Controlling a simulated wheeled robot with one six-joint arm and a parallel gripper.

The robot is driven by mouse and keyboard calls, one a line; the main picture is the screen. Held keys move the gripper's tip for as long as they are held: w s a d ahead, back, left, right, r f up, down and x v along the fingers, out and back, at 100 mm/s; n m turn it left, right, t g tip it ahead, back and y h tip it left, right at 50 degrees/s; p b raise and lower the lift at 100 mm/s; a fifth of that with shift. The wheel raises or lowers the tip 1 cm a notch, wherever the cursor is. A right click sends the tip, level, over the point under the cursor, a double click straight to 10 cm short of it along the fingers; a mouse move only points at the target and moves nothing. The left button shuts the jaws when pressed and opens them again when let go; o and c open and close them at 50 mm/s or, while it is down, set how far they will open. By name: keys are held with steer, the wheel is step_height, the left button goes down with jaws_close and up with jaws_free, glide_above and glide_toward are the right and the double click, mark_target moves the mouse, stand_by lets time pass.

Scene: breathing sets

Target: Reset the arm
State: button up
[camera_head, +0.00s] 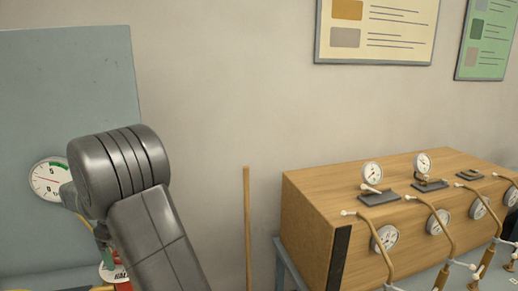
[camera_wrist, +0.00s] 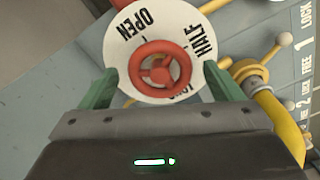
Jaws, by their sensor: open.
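My gripper (camera_wrist: 160,80) shows in the wrist view, with its two green fingers spread wide and nothing held between them. A red handwheel (camera_wrist: 160,68) on a white round dial marked OPEN and HALF (camera_wrist: 133,42) lies ahead, between the fingers in the picture. I cannot tell how far off the wheel is or whether a finger touches it. In the head view my grey arm (camera_head: 160,240) reaches up at the left and hides my gripper. A part of the white dial (camera_head: 113,272) shows low beside the arm.
A blue-grey panel (camera_head: 60,90) with a pressure gauge (camera_head: 48,180) stands behind my arm. A yellow pipe (camera_wrist: 278,120) runs right of the wheel. A wooden box (camera_head: 310,215) with several gauges and hoses is at the right. A wooden pole (camera_head: 247,230) stands between.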

steer(key=n+b, duration=0.1)
steer(key=n, duration=0.3)
steer(key=shift+f+n, duration=0.1)
steer(key=shift+n, duration=0.3)
steer(key=n+b, duration=0.2)
steer(key=n, duration=0.2)
steer(key=shift+n, duration=0.3)
